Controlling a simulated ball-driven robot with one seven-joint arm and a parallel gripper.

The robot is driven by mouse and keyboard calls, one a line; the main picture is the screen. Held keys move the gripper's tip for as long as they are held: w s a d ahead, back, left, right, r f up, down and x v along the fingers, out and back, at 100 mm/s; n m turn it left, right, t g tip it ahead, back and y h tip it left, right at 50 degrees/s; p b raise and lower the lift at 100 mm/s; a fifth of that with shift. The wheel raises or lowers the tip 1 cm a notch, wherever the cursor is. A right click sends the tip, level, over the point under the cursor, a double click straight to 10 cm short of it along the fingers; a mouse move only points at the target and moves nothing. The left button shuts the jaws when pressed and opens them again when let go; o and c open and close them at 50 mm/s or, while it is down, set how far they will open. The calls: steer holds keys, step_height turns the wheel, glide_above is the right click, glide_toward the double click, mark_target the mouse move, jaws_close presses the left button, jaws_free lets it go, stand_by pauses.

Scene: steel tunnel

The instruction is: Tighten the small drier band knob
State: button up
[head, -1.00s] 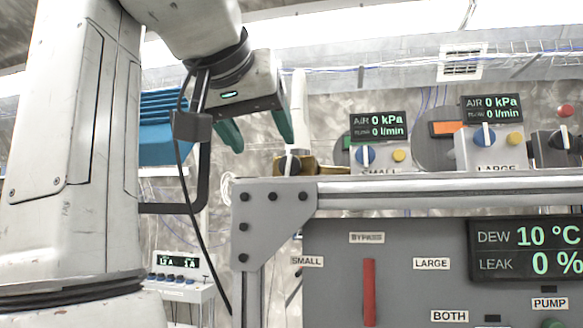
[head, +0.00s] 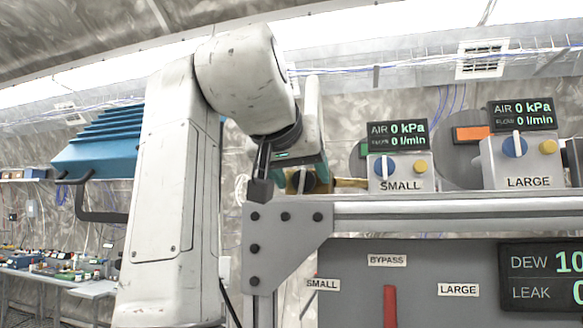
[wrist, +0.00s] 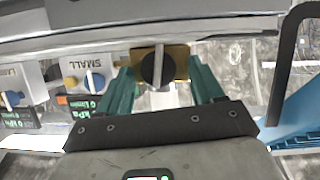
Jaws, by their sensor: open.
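A round black knob (wrist: 158,67) with a pale bar across it sits on a brass block (wrist: 181,62) beside the box marked SMALL. It carries no readable label. My gripper (wrist: 162,84) is open, with one green finger on each side of the knob in the wrist view; I cannot tell whether they touch it. In the head view my gripper (head: 304,172) is in front of the brass fitting (head: 350,183) and partly hides the knob. The SMALL box (head: 401,172) has a blue knob (head: 384,168) and a yellow button.
A steel rail (head: 450,207) runs along the front below the boxes, with a grey corner plate (head: 285,240) at its left end. The LARGE box (head: 522,162) stands further right. A grey panel (head: 440,265) hangs below the rail. A cluttered bench (head: 60,275) is at far left.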

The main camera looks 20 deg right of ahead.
steer(key=shift+w+d+f, duration=0.1)
steer(key=shift+w+d, duration=0.05)
steer(key=c, duration=1.1)
steer(key=shift+o, duration=0.2)
steer(key=m+t+y, duration=0.1)
steer(key=m+y, duration=0.1)
steer(key=m, duration=0.1)
steer(key=shift+d, duration=0.15)
steer(key=o, duration=1.1)
steer(key=shift+c, duration=0.2)
steer(key=shift+s, duration=0.25)
steer(key=b+v, duration=0.3)
steer(key=v, duration=0.7)
steer(key=shift+s+a, duration=0.25)
